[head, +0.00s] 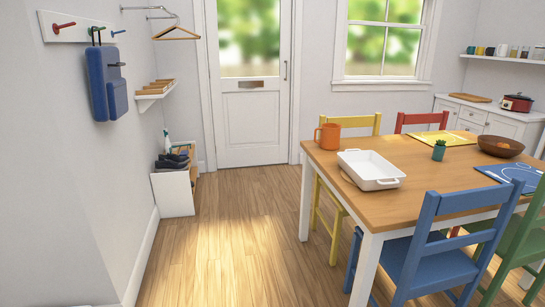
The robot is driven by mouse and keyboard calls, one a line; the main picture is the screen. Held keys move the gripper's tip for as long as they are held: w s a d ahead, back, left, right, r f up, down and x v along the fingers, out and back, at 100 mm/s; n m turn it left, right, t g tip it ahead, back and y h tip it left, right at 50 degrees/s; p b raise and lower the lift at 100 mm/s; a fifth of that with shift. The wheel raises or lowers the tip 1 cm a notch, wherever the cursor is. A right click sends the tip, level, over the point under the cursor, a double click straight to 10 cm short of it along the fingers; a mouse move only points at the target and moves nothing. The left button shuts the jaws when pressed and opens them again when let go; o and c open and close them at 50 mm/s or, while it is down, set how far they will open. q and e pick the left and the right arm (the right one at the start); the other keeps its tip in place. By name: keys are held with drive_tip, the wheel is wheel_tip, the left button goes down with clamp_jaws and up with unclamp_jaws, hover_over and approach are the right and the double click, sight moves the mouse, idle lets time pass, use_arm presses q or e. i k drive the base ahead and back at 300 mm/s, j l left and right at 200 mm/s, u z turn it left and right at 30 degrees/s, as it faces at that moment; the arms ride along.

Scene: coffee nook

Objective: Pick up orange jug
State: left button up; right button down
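The orange jug (329,136) stands upright on the wooden dining table (424,190), near its far left corner. Its handle points to the left. Neither of my grippers is in the head view. Nothing touches the jug, and no part of it is hidden.
A white baking dish (371,170) is just in front of the jug. A blue chair (440,245) stands at the near side, a yellow chair (348,124) behind. The wooden floor (225,240) left of the table is clear.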

sight(330, 132)
drive_tip(key=i, duration=0.75)
drive_tip(key=i+j+z, duration=0.1)
drive_tip(key=i, duration=0.65)
drive_tip(key=i+z, duration=0.4)
drive_tip(key=i+j+z, duration=0.2)
drive_tip(key=z, duration=0.2)
drive_tip(key=i+j+z, duration=0.6)
drive_tip(key=z, duration=0.2)
